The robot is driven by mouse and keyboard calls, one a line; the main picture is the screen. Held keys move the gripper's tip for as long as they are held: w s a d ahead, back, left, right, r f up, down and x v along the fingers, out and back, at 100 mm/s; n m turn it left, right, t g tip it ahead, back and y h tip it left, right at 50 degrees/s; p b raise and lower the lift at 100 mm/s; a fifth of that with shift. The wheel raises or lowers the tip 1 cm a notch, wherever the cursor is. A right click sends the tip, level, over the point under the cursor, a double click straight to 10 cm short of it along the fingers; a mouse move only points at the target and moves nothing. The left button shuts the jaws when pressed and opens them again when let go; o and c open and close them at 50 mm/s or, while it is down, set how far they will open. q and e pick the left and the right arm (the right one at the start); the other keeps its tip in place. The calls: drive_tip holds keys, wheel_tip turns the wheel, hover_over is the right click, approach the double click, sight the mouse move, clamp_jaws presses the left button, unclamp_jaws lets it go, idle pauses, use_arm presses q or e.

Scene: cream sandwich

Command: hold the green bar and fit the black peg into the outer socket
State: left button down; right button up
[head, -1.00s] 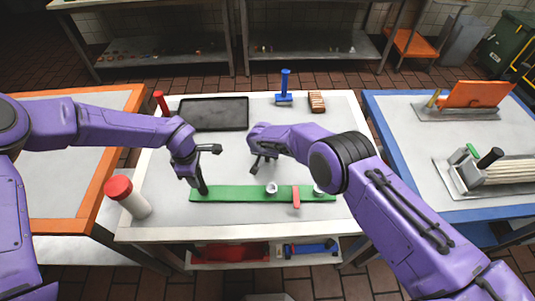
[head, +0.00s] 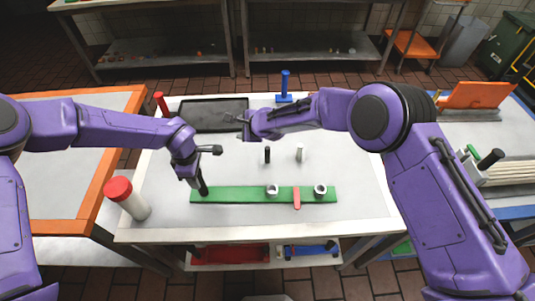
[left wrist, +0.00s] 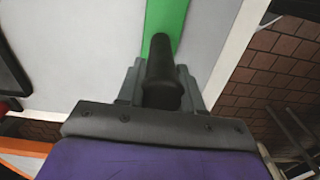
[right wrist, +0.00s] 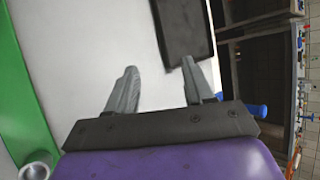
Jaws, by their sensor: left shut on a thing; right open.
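The green bar (head: 235,195) lies flat across the front of the white table. My left gripper (head: 203,190) is shut on a black handle (left wrist: 162,70) at the bar's left end. Two ring-shaped sockets sit on the bar: one near the middle (head: 272,190) and the outer socket (head: 320,190) near the right end. A red piece (head: 296,197) lies across the bar between them. The black peg (head: 267,155) stands upright on the table behind the bar, apart from both grippers. My right gripper (head: 238,122) is open and empty, behind the peg near the dark tray.
A pale grey peg (head: 299,152) stands right of the black peg. The dark tray (head: 210,112) lies at the back left, and a blue upright tool (head: 285,88) stands at the back. A red-capped white bottle (head: 130,200) is at the front left. The table's right side is clear.

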wheel_tip(320, 180, up, 2)
drive_tip(key=w+m+t, duration=0.2)
drive_tip(key=m, duration=0.4)
drive_tip(key=m+g+h, duration=0.5)
drive_tip(key=m+h, duration=0.2)
drive_tip(key=m, duration=0.9)
approach(267, 148)
drive_tip(key=shift+g, duration=0.3)
drive_tip(key=x, duration=1.2)
drive_tip(key=shift+w, duration=0.3)
clamp_jaws()
